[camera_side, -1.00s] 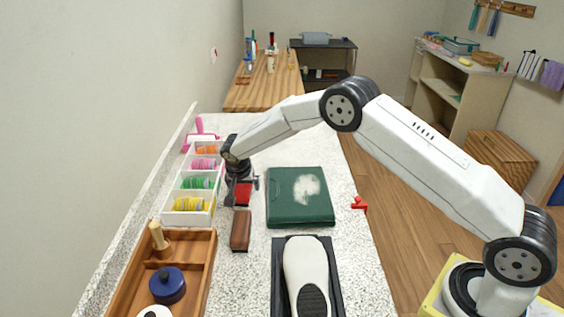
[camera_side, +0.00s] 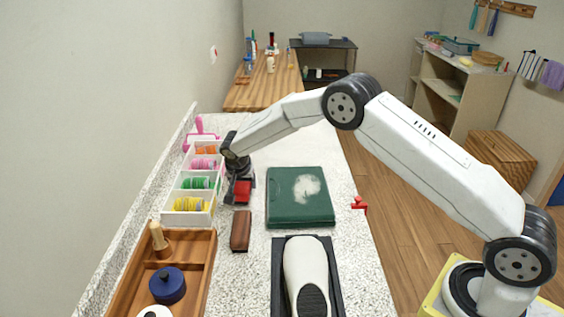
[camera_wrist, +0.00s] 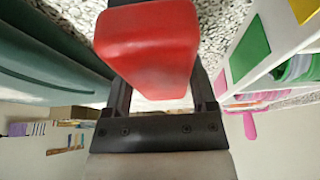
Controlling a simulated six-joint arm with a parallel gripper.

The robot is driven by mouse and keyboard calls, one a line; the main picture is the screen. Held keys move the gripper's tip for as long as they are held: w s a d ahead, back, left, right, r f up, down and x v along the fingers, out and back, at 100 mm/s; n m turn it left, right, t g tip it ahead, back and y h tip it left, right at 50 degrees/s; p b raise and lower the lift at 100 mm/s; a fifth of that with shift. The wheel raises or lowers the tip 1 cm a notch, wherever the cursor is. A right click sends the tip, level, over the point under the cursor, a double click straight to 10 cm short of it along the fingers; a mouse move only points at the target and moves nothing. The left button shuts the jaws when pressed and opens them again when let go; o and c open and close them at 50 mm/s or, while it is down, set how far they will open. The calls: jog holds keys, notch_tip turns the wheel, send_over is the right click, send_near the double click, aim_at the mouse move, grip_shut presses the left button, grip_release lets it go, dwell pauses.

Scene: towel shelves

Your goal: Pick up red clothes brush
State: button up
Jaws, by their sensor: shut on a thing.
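The red clothes brush (camera_side: 242,191) is between the fingers of my gripper (camera_side: 239,197) in the side view, close to the speckled counter. In the wrist view the red brush (camera_wrist: 148,45) fills the upper middle, with the dark fingers of my gripper (camera_wrist: 160,95) on either side of it. My gripper is shut on the brush. I cannot tell whether the brush is clear of the counter. Its underside is hidden.
A white divided tray (camera_side: 186,218) of coloured rolls stands close on the left. A dark green folded cloth or case (camera_side: 300,216) lies on the right. A brown brush (camera_side: 241,230) lies just in front. A wooden tray (camera_side: 198,262) and an iron-like white object (camera_side: 305,265) are nearer.

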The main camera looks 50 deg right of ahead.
jog(key=shift+r, duration=0.45)
notch_tip(320, 180, up, 2)
jog(key=shift+r, duration=0.1)
jog(key=s+r, duration=0.9)
jog(key=s, duration=0.5)
jog(key=shift+r, duration=0.3)
